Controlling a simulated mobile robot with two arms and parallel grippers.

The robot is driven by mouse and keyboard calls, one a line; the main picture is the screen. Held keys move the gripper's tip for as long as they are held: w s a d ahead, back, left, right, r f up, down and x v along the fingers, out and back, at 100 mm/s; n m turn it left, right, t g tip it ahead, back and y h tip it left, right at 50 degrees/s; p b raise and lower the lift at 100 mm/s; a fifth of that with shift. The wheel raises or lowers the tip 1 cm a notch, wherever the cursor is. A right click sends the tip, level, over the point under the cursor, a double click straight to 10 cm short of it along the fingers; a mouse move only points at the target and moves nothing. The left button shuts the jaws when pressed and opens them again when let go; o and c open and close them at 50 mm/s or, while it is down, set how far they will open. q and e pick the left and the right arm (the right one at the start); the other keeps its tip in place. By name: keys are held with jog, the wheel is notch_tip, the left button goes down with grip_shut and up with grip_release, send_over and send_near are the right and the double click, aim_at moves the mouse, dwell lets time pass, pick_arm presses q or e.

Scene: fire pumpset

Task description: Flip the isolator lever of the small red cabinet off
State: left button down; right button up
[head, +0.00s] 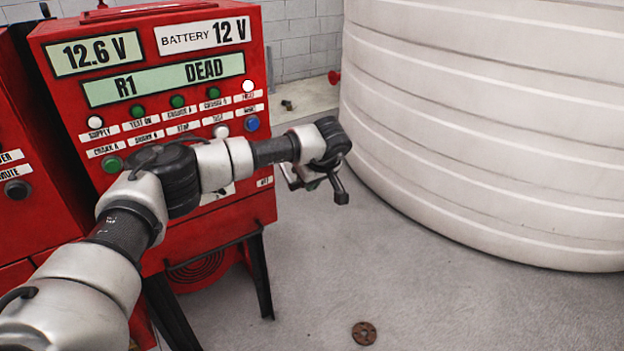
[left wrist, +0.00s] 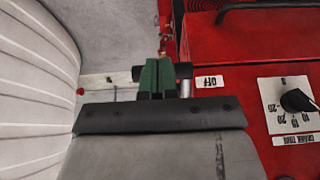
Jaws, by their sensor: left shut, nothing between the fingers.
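The red cabinet (head: 240,205) stands at the left of the head view, with displays reading 12.6 V and R1 DEAD. My left arm crosses its front, and my left gripper (head: 313,183) is beyond its right edge, partly hidden by the wrist. In the left wrist view the green fingers (left wrist: 157,80) are shut, with nothing between them. A dark bar (left wrist: 183,70) with a silver stub shows behind the fingers, near the OFF label (left wrist: 209,82); it looks like the isolator lever. The fingers cover its middle. I cannot tell its position or whether they touch it.
A large white ribbed tank (head: 480,130) fills the right of the head view. Another red cabinet (head: 25,170) is at the left edge. A rusty round disc (head: 364,333) lies on the grey floor. A rotary knob (left wrist: 297,100) is on the cabinet face.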

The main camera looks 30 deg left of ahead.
pick_arm(q)
jog(key=shift+s+a+f, duration=0.1)
jog(key=shift+f, duration=0.3)
pick_arm(e)
jog(key=shift+s+f, duration=0.1)
jog(key=shift+f, duration=0.25)
pick_arm(q)
jog(key=shift+s+f, duration=0.1)
jog(key=shift+f, duration=0.1)
pick_arm(e)
jog(key=shift+d, duration=0.1)
pick_arm(q)
jog(key=s+d+r, duration=0.5)
jog(key=d+r, duration=0.1)
jog(key=d, duration=0.4)
jog(key=shift+s+d, duration=0.25)
jog(key=shift+s, duration=0.15)
pick_arm(e)
jog(key=shift+s+d+r, duration=0.1)
jog(key=shift+s, duration=0.4)
